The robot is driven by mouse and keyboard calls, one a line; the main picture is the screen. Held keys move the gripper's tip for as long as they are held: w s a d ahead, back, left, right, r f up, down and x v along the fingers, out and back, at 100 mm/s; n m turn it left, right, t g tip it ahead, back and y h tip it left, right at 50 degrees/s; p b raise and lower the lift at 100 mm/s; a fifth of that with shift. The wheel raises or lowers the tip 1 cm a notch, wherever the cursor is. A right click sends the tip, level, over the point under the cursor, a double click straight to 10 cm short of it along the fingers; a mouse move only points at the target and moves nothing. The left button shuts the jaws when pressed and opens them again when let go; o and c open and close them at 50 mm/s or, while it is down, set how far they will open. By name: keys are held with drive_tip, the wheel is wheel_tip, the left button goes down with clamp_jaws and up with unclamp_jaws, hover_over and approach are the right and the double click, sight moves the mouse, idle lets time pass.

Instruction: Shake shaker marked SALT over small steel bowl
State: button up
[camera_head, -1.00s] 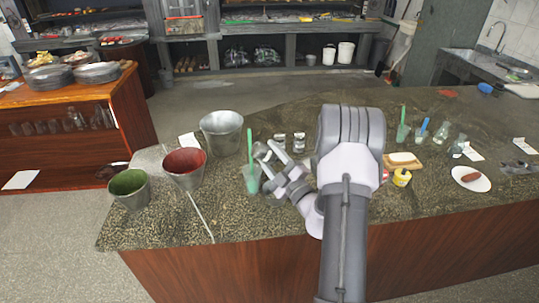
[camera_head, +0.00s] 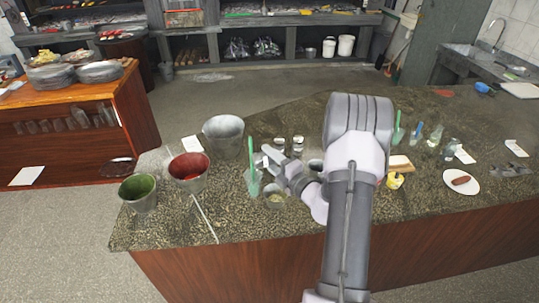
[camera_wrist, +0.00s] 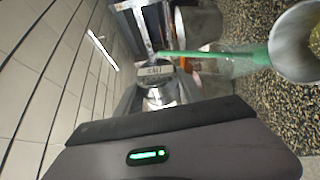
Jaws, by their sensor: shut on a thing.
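My gripper (camera_head: 268,158) is shut on the shaker marked SALT. In the wrist view the shaker (camera_wrist: 160,92) shows a pale label and a clear, shiny body, and it looks tipped onto its side. In the head view I cannot make it out clearly at the fingertips. A small steel bowl (camera_head: 275,202) with yellowish contents stands on the counter, just in front of and below my gripper. It also shows at the right of the wrist view (camera_wrist: 284,48).
A glass with a green-handled brush (camera_head: 254,180) stands close left of the bowl. Two small jars (camera_head: 298,144) stand behind my gripper. Red (camera_head: 188,172), green (camera_head: 138,193) and grey (camera_head: 223,135) buckets are at the left. A plate (camera_head: 461,182) is at the right.

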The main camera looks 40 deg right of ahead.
drive_tip(key=shift+r+n+g+p, duration=0.3)
drive_tip(key=shift+r+n+p, duration=0.4)
drive_tip(key=shift+n+p, duration=0.2)
drive_tip(key=shift+r+n+g+h+p, duration=0.1)
drive_tip(key=shift+n+g+h+p, duration=0.25)
drive_tip(key=shift+n+p, duration=0.5)
drive_tip(key=shift+a+n+g, duration=0.1)
drive_tip(key=shift+n+g, duration=0.35)
drive_tip(key=shift+n, duration=0.4)
drive_tip(key=shift+f, duration=0.45)
drive_tip(key=shift+r+n+h, duration=0.2)
drive_tip(key=shift+n+h, duration=0.15)
drive_tip(key=shift+n, duration=0.15)
drive_tip(key=shift+r+n+g, duration=0.15)
drive_tip(key=shift+n+g, duration=0.45)
drive_tip(key=shift+n, duration=0.2)
drive_tip(key=shift+n+g+h, duration=0.5)
drive_tip(key=shift+n+h, duration=0.4)
drive_tip(key=shift+n, duration=0.3)
